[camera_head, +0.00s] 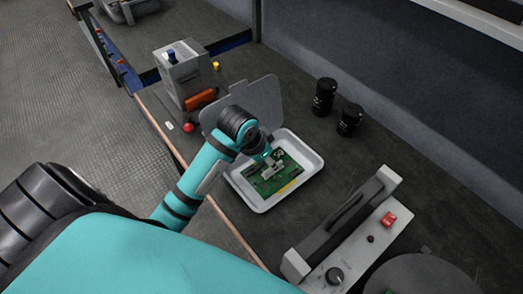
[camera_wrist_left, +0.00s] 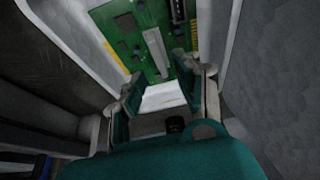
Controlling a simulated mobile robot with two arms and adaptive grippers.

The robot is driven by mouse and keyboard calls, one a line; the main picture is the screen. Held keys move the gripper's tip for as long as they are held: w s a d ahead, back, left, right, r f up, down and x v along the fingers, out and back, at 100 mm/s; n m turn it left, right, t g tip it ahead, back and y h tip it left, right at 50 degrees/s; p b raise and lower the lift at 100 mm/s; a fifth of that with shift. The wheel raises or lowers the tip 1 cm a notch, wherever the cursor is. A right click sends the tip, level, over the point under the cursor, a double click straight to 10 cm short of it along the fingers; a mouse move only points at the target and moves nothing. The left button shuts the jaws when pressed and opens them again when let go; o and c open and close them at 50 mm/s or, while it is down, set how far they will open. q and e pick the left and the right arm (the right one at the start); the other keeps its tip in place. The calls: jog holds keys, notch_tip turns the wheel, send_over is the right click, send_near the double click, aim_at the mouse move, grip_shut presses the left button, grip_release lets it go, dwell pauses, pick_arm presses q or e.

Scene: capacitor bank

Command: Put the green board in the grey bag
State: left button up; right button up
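The green board (camera_head: 275,182) lies flat inside a white tray (camera_head: 262,206). My left gripper (camera_head: 270,162) reaches in from the left and is just above the board's upper part. In the left wrist view the gripper's two fingers (camera_wrist_left: 160,90) are apart with nothing between them. The board also shows there (camera_wrist_left: 130,35), beyond the fingertips, with a white connector strip on it. I cannot pick out a grey bag for certain; a light grey flat panel (camera_head: 262,97) with rounded corners stands behind the tray, partly hidden by my arm. My right gripper is not in view.
A grey box (camera_head: 183,75) with a blue knob stands at the back left, near an orange block (camera_head: 200,99). Two black cylinders (camera_head: 324,97) (camera_head: 350,119) stand at right. A long sealer-like device (camera_head: 345,225) lies in front. The bench between cylinders and device is clear.

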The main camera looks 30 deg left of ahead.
pick_arm(q)
jog(key=v, duration=0.7)
jog(key=shift+r, duration=0.2)
jog(key=shift+d, duration=0.1)
